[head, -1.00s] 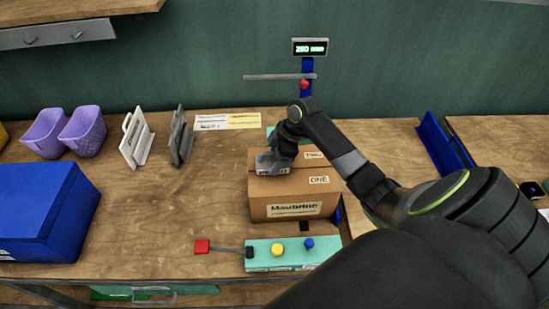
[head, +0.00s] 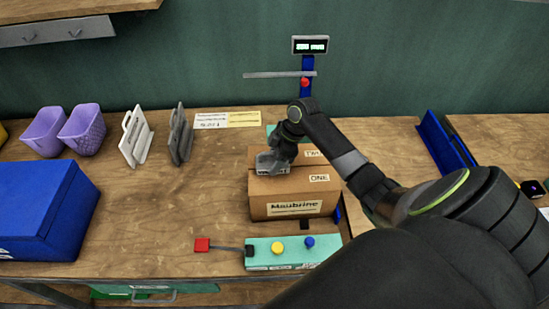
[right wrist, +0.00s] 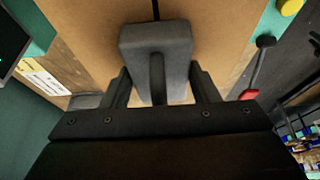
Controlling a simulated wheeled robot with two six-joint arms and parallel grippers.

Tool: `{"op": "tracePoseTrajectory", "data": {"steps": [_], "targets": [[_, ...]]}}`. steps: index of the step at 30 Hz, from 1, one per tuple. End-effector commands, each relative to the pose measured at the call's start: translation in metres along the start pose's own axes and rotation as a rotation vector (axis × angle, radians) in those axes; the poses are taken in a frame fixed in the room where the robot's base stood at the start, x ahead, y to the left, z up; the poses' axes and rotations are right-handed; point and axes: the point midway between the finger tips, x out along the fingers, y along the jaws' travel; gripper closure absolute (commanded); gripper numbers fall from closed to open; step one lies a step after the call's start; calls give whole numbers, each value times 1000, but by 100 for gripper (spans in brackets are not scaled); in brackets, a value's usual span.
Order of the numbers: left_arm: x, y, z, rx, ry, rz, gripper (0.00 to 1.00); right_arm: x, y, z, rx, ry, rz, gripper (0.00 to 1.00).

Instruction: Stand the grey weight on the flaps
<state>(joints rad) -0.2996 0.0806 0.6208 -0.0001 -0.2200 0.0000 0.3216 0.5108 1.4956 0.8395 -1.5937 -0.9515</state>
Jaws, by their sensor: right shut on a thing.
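My right gripper (head: 277,153) is shut on the grey weight (head: 268,168) by its handle, over the top of a brown cardboard box (head: 288,206). In the right wrist view the weight's rounded grey block (right wrist: 155,40) covers part of the seam between the flaps (right wrist: 100,25), and its handle is between the fingers. The weight is at or just above the flaps; I cannot tell whether it touches. The flaps lie flat, with labels reading ONE and TWO. My left gripper is not in view.
The press has a blue column (head: 307,80), a display (head: 310,45) and a horizontal bar. A teal control panel (head: 294,263) with yellow and blue buttons is in front. Two upright plates (head: 137,138), purple baskets (head: 84,131) and a blue bin (head: 40,212) stand left. Bench between is clear.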

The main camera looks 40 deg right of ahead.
Motion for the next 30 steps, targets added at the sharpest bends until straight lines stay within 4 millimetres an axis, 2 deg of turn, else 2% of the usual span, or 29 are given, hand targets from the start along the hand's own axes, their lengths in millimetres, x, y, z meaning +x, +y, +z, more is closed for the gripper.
{"op": "tracePoseTrajectory", "data": {"steps": [5,6,11,18,22,26,30], "targets": [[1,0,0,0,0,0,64,0,1,-2,-4,4,4,91],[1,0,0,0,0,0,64,0,1,-2,-4,4,4,43],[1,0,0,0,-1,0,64,1,1,-1,-3,3,3,22],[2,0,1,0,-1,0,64,4,-1,3,3,-3,-4,20],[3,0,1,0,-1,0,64,-1,0,3,2,-3,-1,20],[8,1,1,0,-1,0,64,-18,1,3,-1,-3,4,20],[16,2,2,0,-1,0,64,-48,2,3,-3,-4,6,20]]}}
